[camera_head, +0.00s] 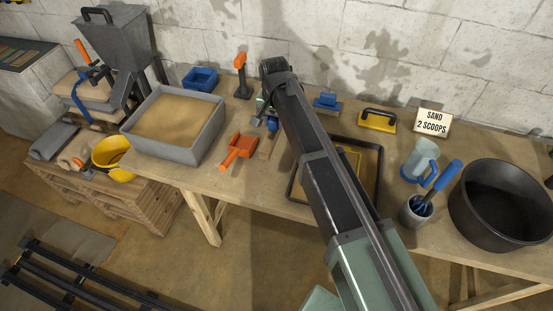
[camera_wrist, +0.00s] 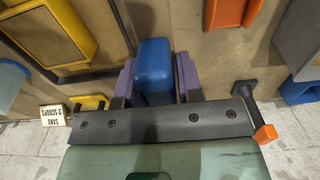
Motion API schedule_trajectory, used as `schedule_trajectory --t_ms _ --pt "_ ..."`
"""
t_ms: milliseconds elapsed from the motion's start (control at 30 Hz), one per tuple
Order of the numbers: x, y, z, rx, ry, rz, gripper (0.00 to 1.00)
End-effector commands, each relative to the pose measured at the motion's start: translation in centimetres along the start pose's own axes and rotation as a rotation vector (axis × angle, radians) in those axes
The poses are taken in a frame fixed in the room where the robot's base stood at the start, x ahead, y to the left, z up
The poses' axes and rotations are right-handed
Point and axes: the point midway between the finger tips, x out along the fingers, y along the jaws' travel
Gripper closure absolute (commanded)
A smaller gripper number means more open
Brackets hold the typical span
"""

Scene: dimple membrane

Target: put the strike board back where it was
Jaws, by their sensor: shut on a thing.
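My gripper (camera_wrist: 157,85) is shut on a blue block-like grip (camera_wrist: 154,62), which stands between its two purple fingers. I take this blue piece to be part of the strike board. In the head view a small blue part (camera_head: 272,124) shows at the gripper end, with a brown wooden strip (camera_head: 267,147) just below it over the table. The arm hides much of it, and I cannot tell whether it touches the table. The gripper is between the orange scoop (camera_head: 239,150) and the black-rimmed tray (camera_head: 295,185).
A grey sand box (camera_head: 205,137), blue bin (camera_head: 200,79) and orange-topped tool (camera_head: 240,75) are at the left. A blue float (camera_head: 325,102), yellow float (camera_head: 377,121) and sign (camera_head: 432,121) stand along the back. A yellow frame (camera_wrist: 55,30) lies in the tray. A black tub (camera_head: 505,205) is at right.

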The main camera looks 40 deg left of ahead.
Motion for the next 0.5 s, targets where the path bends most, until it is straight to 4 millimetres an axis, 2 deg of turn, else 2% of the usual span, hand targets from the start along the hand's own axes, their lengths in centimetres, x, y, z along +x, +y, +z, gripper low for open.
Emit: schedule_trajectory --t_ms 33,200,300,433,500 --pt "3.7 0.0 0.0 0.000 0.000 0.000 0.95" --pt "8.5 0.0 0.0 0.000 0.000 0.000 0.95" --pt "9.3 0.0 0.0 0.000 0.000 0.000 0.95" --pt "9.0 0.0 0.0 0.000 0.000 0.000 0.95" --pt "10.1 0.0 0.0 0.000 0.000 0.000 0.95"
